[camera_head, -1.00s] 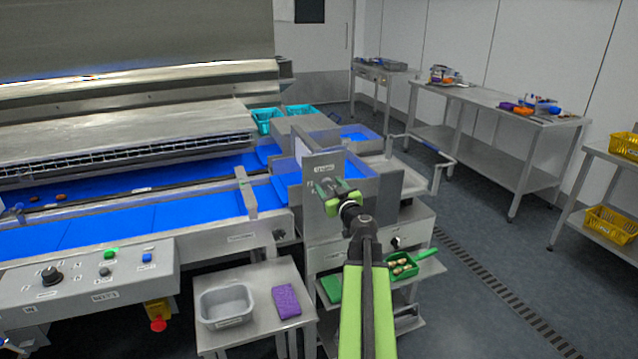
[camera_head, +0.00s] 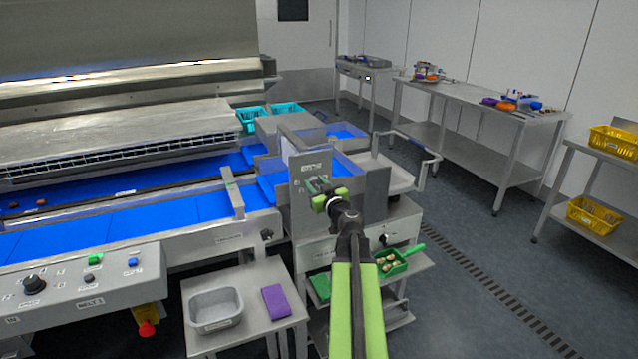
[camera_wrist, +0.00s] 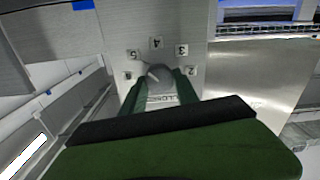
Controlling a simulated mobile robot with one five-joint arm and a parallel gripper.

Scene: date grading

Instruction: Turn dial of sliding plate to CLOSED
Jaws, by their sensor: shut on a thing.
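The sliding plate (camera_head: 311,163) is an upright grey metal plate at the end of the blue conveyor. In the wrist view its dial (camera_wrist: 157,73) is a round grey knob ringed by small number labels, with 4 at the top (camera_wrist: 156,43). A pale mark on the knob slants to the upper left, toward the 5 side. A label (camera_wrist: 160,98) below the knob is partly hidden between the fingers. My gripper (camera_head: 319,190) reaches the plate's face; in the wrist view its green fingers (camera_wrist: 158,87) are shut on the dial, one each side.
A steel side table (camera_head: 247,292) with a grey tub (camera_head: 216,309) and purple block (camera_head: 276,302) stands left of my arm. A green tray of dates (camera_head: 390,263) sits below the plate at right. The floor (camera_head: 455,225) is open further right.

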